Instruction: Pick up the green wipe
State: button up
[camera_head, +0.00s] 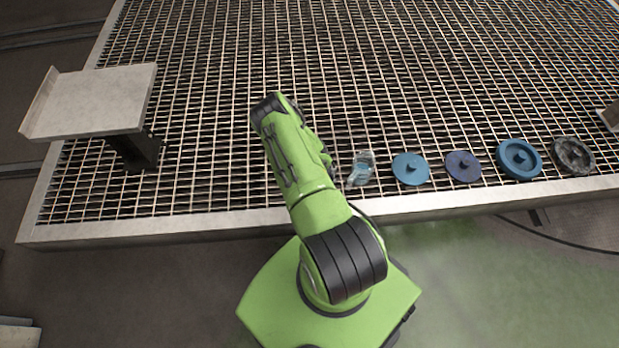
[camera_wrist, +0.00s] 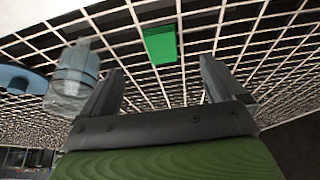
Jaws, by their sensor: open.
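The green wipe (camera_wrist: 161,44) is a small flat green rectangle lying on the metal grating, seen in the wrist view at the top middle. My gripper (camera_wrist: 160,85) is open and empty, its two fingers spread. The wipe appears between and beyond the fingertips, apart from them. In the head view the wipe does not show, and my arm covers part of the grating. My gripper's fingers are hidden there too.
A clear, pale blue object (camera_head: 361,168) stands right of my arm, also near the left finger in the wrist view (camera_wrist: 75,75). Several discs, including a blue disc (camera_head: 410,168), line the grating's (camera_head: 250,60) front edge. A raised grey plate (camera_head: 95,100) stands left.

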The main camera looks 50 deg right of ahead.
jog(key=b+x, duration=0.5)
jog(key=x, duration=0.7)
jog(key=shift+f, duration=0.1)
jog(key=c, duration=1.1)
